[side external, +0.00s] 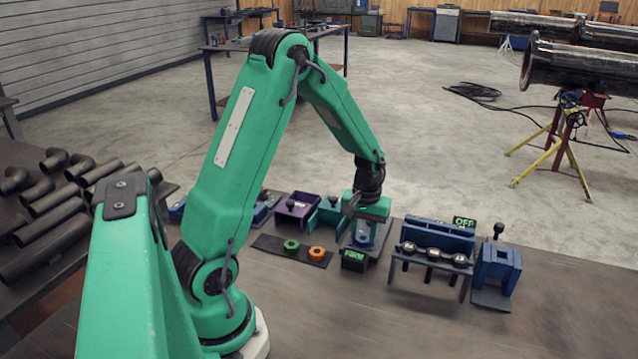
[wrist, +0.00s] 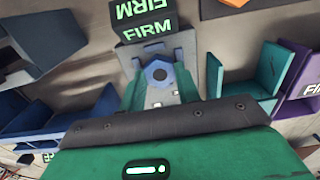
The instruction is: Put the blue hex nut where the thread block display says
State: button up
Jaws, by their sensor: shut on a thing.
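The blue hex nut (wrist: 159,73) shows in the wrist view, between the fingers of my gripper (wrist: 160,86). In the side view the nut (side external: 362,239) is a small blue shape just below my gripper (side external: 363,232). My gripper is shut on the nut, over a grey block (side external: 377,246). Whether the nut touches the block is hard to tell. A black display (side external: 353,257) in front of the block reads FIRM in green. It also shows in the wrist view (wrist: 146,30).
A green nut (side external: 291,245) and an orange nut (side external: 317,254) lie on a dark strip (side external: 270,244). A purple bin (side external: 297,207) and teal holder (side external: 328,216) stand left. Right are a blue rack (side external: 440,236) with an OFF display (side external: 464,222) and a blue block (side external: 497,268).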

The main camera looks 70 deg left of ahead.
aim_at(363, 238)
jog(key=shift+r, duration=0.15)
jog(key=shift+c, duration=0.4)
jog(key=shift+r, duration=1.4)
jog(key=shift+r, duration=0.4)
notch_tip(363, 238, up, 8)
jog(key=r, duration=0.1)
jog(key=s+a+n, duration=0.3)
jog(key=s+a, duration=0.1)
jog(key=a, duration=0.7)
jog(key=s+a+n, duration=0.3)
jog(key=a, duration=0.8)
jog(key=shift+s+a+f, duration=0.1)
jog(key=shift+f, duration=1.35)
jog(key=shift+s+f, duration=0.1)
jog(key=shift+f, duration=1.3)
